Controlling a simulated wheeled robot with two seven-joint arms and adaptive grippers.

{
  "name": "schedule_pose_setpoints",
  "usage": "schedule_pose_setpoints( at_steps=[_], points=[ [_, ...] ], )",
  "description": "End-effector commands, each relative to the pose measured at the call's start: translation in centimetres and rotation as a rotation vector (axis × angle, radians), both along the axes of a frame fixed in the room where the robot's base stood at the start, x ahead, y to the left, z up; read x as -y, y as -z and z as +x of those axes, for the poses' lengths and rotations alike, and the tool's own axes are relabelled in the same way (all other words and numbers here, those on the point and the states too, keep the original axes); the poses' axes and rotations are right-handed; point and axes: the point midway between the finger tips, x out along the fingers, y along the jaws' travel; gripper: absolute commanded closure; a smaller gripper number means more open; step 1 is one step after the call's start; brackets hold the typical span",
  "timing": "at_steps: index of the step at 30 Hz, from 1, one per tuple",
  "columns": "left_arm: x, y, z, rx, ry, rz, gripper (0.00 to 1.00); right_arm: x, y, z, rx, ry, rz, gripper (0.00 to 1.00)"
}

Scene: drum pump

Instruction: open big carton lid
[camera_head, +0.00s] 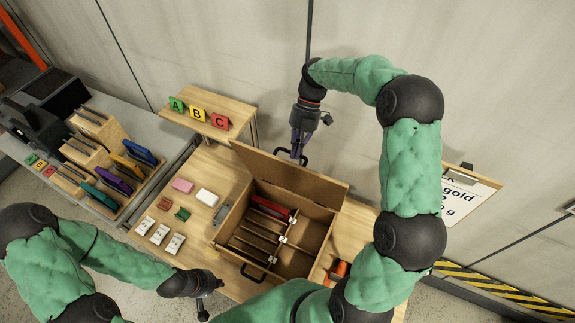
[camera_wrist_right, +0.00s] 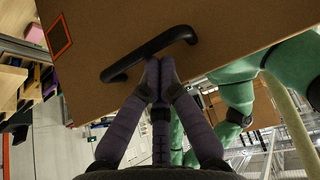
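The big brown carton (camera_head: 300,235) stands on the wooden table, its inside visible from above with slats and a red item in it. Its lid (camera_head: 290,177) is raised along the back side, tilted up. A black handle (camera_wrist_right: 150,53) is on the lid face in the right wrist view; it also shows behind the lid in the head view (camera_head: 290,157). My right gripper (camera_wrist_right: 158,62) has its fingertips together at this handle; whether the bar is between them is unclear. My left gripper (camera_head: 204,300) hangs low by the table's front edge, away from the carton; its opening is unclear.
A small stand with A, B, C signs (camera_head: 198,114) is at the back left. An orange item (camera_head: 340,269) sits at the front right. A wall is behind.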

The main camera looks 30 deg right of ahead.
Motion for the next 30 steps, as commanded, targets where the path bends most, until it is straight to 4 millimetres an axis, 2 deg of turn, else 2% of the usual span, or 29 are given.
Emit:
schedule_pose_setpoints(
  at_steps=[3,7,22,26,30],
  points=[
    [0.0,0.0,0.0,0.000,0.000,0.000,1.00,1.6,0.1,1.3,-0.003,0.001,-0.001,1.00],
    [0.0,0.0,0.0,0.000,0.000,0.000,1.00,2.6,0.0,2.0,-0.002,0.000,-0.001,1.00],
    [0.0,0.0,0.0,0.000,0.000,0.000,1.00,2.9,-0.4,2.2,-0.001,-0.001,-0.001,1.00],
    [0.0,0.0,0.0,0.000,0.000,0.000,1.00,3.5,-1.5,2.7,0.001,0.000,-0.002,1.00],
    [0.0,0.0,0.0,0.000,0.000,0.000,1.00,4.5,-3.7,3.5,0.003,0.001,-0.002,1.00]
  ],
)
